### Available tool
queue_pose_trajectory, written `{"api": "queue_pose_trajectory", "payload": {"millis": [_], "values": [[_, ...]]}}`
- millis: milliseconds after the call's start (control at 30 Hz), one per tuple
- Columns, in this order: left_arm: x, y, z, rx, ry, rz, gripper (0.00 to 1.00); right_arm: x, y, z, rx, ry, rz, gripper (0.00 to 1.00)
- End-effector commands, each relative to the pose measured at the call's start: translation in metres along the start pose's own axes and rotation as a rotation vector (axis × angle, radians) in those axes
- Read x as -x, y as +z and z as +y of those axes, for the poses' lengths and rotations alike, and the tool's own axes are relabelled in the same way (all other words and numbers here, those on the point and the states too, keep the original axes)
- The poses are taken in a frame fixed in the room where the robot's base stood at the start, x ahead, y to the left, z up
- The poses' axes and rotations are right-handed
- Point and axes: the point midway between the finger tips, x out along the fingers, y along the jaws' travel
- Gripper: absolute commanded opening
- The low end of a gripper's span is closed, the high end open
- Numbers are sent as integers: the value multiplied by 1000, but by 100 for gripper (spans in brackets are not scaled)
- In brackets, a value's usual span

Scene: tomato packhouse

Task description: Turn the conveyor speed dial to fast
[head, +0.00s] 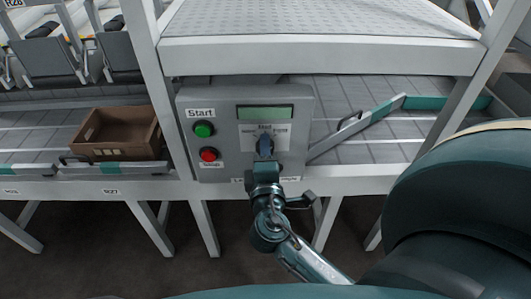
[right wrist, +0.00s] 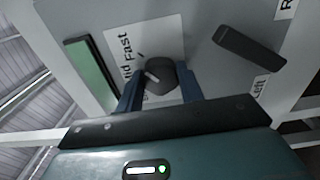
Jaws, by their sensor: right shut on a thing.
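The speed dial (right wrist: 163,70) is a dark round knob on a white label plate (head: 277,131) on the grey control panel (head: 222,165). In the right wrist view a pale mark on the knob points left, about toward the middle label, away from the word "Fast". My right gripper (head: 265,151) is at the dial, its blue fingers on both sides of the knob in the right wrist view (right wrist: 160,92), shut on it. In the head view the fingers mostly hide the knob. My left gripper is not in view.
The panel has a green button (head: 203,129), a red button (head: 209,154) and a display (head: 265,112). A dark bar-shaped part (right wrist: 249,52) sticks out near the dial. A brown crate (head: 115,132) stands on the left conveyor; a metal shelf (head: 325,55) overhangs the panel.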

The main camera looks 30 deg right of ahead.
Motion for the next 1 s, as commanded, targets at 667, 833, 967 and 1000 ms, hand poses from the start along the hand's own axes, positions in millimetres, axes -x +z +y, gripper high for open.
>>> {"api": "queue_pose_trajectory", "payload": {"millis": [667, 833, 967, 1000], "values": [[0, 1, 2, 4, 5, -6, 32, 0, 0, 0, -4, 1, 0, 59], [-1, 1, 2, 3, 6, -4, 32, 0, 0, 0, -4, 0, 0, 59], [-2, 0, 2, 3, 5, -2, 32, -2, 0, 0, -3, 1, 1, 59], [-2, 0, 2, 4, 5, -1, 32, -2, 0, 1, -3, 1, 1, 59]]}}
